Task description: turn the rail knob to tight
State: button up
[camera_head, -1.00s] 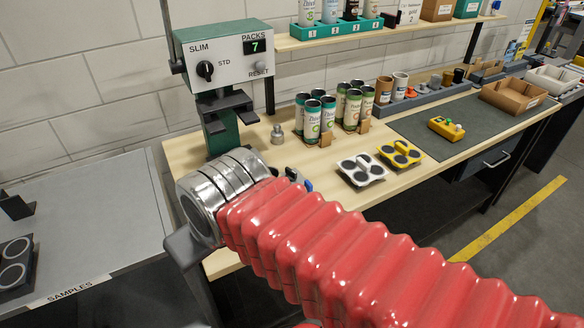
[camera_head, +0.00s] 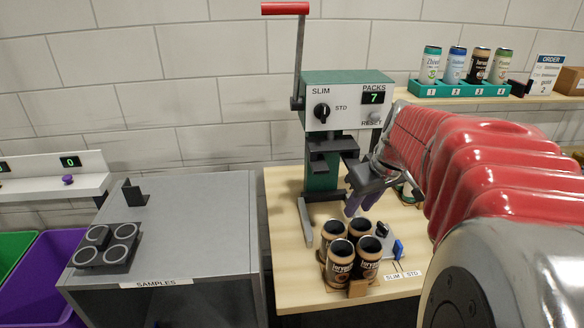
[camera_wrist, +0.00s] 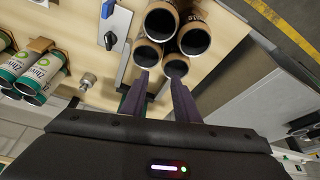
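A small black rail knob (camera_head: 382,229) sits on a grey plate on the bench, beside a blue block (camera_head: 397,250). In the wrist view, a black knob (camera_wrist: 110,40) shows on the grey rail (camera_wrist: 124,52), left of the dark cans. Its exact setting is too small to read. My gripper (camera_head: 359,206) is open and empty above the bench, behind and slightly left of the knob. In the wrist view, its two purple fingers (camera_wrist: 160,80) are apart, below the can mouths. They do not touch the knob.
Several dark cans (camera_head: 340,255) stand close together left of the knob. The green press (camera_head: 325,160) with its red-handled lever stands behind. SLIM and STD labels (camera_head: 402,277) lie at the bench's front. A grey samples table (camera_head: 190,230) is on the left.

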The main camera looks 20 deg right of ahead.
send_near(383, 226)
jog(key=v, duration=0.5)
jog(key=shift+s+d+r, duration=0.15)
jog(key=shift+r, duration=0.05)
jog(key=shift+f, duration=0.1)
jog(key=x, duration=1.3)
jog(key=shift+w+f, duration=0.2)
jog(key=shift+f, duration=0.05)
jog(key=shift+c, duration=0.3)
grip_shut()
